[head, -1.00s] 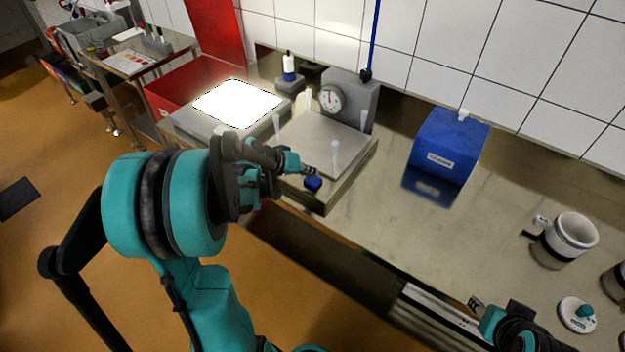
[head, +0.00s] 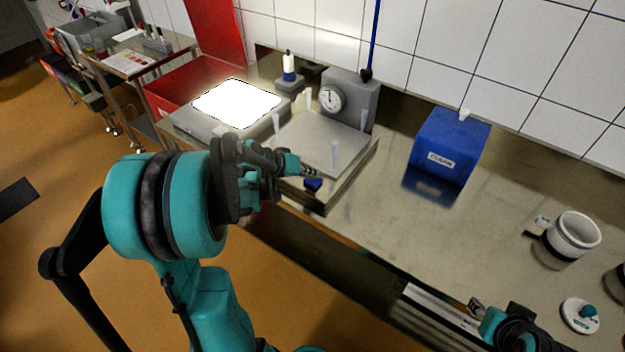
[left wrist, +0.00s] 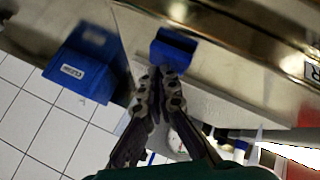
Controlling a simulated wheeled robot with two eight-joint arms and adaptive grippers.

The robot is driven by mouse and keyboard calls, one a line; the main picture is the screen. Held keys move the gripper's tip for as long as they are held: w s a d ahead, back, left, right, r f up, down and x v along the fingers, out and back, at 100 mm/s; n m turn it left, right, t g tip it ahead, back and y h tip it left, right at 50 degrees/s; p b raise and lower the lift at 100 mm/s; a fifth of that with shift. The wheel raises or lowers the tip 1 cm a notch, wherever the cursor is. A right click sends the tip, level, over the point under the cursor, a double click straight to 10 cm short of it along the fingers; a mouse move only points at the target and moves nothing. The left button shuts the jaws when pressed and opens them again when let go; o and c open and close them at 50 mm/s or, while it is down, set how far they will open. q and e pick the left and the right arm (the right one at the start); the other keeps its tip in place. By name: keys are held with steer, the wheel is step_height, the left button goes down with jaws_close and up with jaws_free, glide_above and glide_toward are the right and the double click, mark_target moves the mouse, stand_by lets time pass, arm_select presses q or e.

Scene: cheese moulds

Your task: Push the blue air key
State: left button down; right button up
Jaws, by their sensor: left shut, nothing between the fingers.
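In the left wrist view the key (left wrist: 174,48) shows just beyond the fingertips. My left gripper (head: 312,172) is shut and empty, its tips right at the key's upper edge; I cannot tell whether they touch. The closed fingers also show in the left wrist view (left wrist: 160,75). My right gripper (head: 476,305) is low at the right, over the counter's front edge, too small to read.
A round gauge (head: 331,98) on a grey block stands behind the plate, with upright clear pegs around it. A bright white panel (head: 236,103) lies left. A blue CLEAN box (head: 449,146) and a white mould (head: 575,233) stand right. The counter between them is clear.

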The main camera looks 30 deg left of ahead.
mark_target(311, 180)
arm_select(q)
steer(key=shift+f, duration=0.25)
steer(key=shift+r, duration=0.1)
steer(key=shift+r+p, duration=0.45)
steer(key=shift+r, duration=0.25)
step_height(311, 180, up, 6)
steer(key=p, duration=0.4)
steer(key=shift+p, duration=0.4)
